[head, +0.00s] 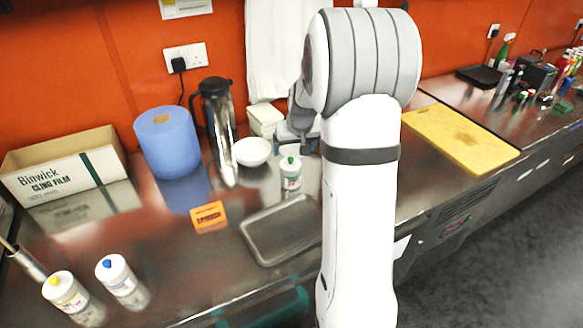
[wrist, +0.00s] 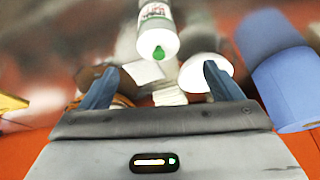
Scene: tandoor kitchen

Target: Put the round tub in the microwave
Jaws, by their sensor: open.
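A round white tub, bowl-like in shape (head: 252,151), stands on the steel counter left of my gripper. It also shows in the wrist view (wrist: 200,68), near the right fingertip and partly hidden by it. I cannot tell if they touch. My gripper (wrist: 157,78) is open, with nothing held between its fingers. In the head view it is mostly hidden behind my arm. No microwave is visible in either view.
A metal tray (head: 281,230) and an orange box (head: 209,217) lie in front. A yellow board (head: 460,138) lies to the right.

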